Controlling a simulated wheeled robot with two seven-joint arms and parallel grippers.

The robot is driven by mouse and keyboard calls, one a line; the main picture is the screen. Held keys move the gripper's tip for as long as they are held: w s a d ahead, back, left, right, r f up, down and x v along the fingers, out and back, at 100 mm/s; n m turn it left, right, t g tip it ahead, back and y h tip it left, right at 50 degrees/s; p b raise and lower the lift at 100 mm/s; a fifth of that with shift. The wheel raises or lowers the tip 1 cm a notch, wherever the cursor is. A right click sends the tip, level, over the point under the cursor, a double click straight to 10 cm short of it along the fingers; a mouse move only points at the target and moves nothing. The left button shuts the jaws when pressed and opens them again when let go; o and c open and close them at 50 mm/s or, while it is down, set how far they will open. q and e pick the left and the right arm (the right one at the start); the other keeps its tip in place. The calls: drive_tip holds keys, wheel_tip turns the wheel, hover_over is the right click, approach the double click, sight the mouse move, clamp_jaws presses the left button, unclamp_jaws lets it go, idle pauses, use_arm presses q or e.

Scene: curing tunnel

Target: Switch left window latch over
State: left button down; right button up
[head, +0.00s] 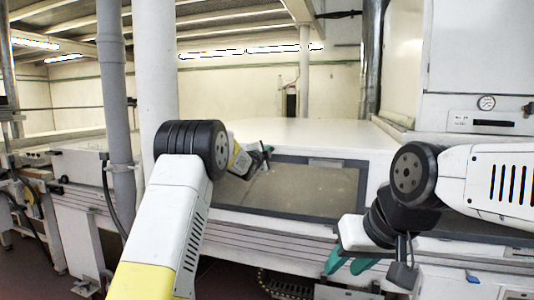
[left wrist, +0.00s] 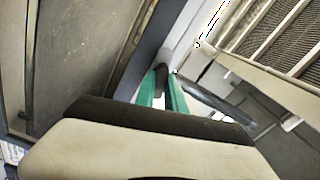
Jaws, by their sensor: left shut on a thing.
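The window (head: 305,190) is a grey pane in a dark frame on the white tunnel's front; its left part is behind my left arm. My left gripper (head: 264,155) is at the frame's upper left. In the left wrist view its teal fingers (left wrist: 162,84) are closed on a small dark piece, the left window latch (left wrist: 161,78). Only a bit of the latch shows between the fingers, so its full shape and angle are hidden. My right gripper (head: 348,264) hangs below the window's lower right corner, with its teal fingers apart and empty.
A grey pipe (head: 115,110) and a white column (head: 158,60) stand at the left. A white cabinet with a gauge (head: 487,103) is at the upper right. The flat white tunnel top (head: 300,132) is clear.

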use_arm(q)
drive_tip(key=shift+f+n, duration=0.1)
drive_tip(key=shift+n, duration=7.1)
drive_tip(key=c, duration=1.4)
unclamp_jaws()
drive_tip(key=v, duration=0.7)
drive_tip(key=shift+s, duration=0.35)
